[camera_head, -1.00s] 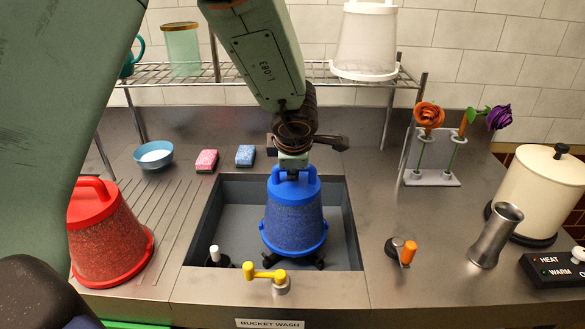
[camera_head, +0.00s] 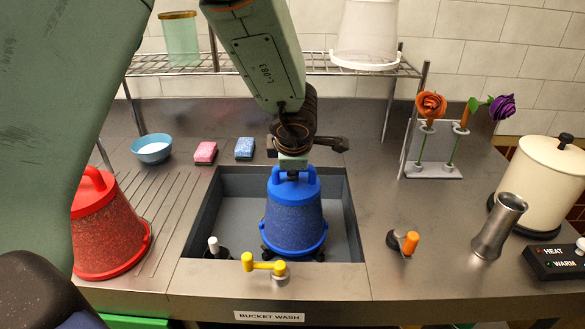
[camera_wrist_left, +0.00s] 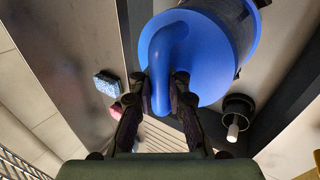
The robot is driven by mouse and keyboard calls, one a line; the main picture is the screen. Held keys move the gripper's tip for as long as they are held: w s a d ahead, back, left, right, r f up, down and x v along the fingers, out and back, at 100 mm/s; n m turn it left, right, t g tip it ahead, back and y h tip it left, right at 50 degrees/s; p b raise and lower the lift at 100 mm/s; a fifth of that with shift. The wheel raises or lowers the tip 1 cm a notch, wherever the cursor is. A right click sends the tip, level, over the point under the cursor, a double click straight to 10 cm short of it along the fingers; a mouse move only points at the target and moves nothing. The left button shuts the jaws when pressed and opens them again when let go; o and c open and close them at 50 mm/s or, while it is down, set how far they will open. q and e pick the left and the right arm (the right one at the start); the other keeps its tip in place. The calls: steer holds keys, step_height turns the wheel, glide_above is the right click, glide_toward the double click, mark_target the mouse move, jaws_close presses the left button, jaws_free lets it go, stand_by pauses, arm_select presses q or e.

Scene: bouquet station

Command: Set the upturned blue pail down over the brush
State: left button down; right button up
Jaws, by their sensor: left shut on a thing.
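The upturned blue pail (camera_head: 295,220) is upright in the sink, wide rim down, its handle on top. My left gripper (camera_head: 292,172) is shut on that handle from above. In the left wrist view the gripper (camera_wrist_left: 163,88) has its two fingers on either side of the blue handle (camera_wrist_left: 170,50). Black parts (camera_head: 319,254) stick out low on both sides under the pail's rim, and they look like the base of the brush. The pail hides the rest there. I cannot tell whether the rim touches anything below. My right gripper is not in view.
A black piece with a white post (camera_head: 214,248) stands just left of the pail. A yellow tap (camera_head: 263,265) is at the sink's front edge (camera_head: 215,275). A red pail (camera_head: 105,230) stands on the left counter. Pink (camera_head: 205,152) and blue (camera_head: 244,148) sponges lie behind the sink.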

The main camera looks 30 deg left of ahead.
arm_select(q)
steer(key=shift+f, duration=0.3)
steer(key=c, duration=1.2)
jaws_free()
steer(key=shift+v, duration=6.05)
